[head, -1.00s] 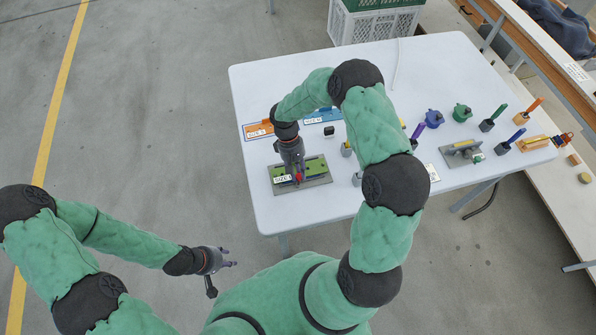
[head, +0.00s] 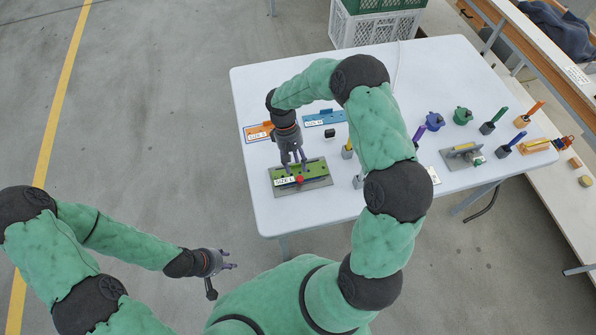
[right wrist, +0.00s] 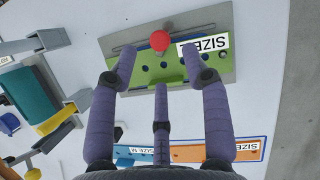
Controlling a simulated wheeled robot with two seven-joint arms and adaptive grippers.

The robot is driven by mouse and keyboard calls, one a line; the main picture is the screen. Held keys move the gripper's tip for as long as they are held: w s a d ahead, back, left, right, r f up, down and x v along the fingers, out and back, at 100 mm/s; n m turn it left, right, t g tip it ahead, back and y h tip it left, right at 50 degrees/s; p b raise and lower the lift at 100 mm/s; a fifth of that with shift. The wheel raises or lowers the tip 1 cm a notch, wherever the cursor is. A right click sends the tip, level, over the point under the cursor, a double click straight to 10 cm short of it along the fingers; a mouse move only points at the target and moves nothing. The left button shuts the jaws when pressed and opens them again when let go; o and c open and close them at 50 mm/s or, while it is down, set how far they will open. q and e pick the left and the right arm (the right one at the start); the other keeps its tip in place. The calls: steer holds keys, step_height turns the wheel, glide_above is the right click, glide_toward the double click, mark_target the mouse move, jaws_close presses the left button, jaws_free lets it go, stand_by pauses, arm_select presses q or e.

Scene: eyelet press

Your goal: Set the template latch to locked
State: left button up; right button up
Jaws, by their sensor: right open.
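The green template (head: 314,170) marked SIZE L lies on a grey base plate (head: 322,183) near the front left of the table. A red knob (head: 300,180) stands at its front edge; in the right wrist view the knob (right wrist: 160,41) sits at a dark slot, beside the white label. I cannot tell whether the latch is locked. My right gripper (head: 294,164) is open and empty above the template's back part. In the right wrist view its fingers (right wrist: 160,68) are spread, apart from the knob. My left gripper (head: 232,260) is open and empty, off the table's front left.
An orange template (head: 258,131) and a blue template (head: 325,118) lie behind the green one. A small black block (head: 329,132) is near them. Several coloured tools in grey holders stand on the right of the table (head: 262,90). Its left front corner is clear.

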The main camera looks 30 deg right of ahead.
steer(key=v, duration=0.6)
steer(key=shift+r, duration=0.3)
steer(key=shift+f, duration=0.1)
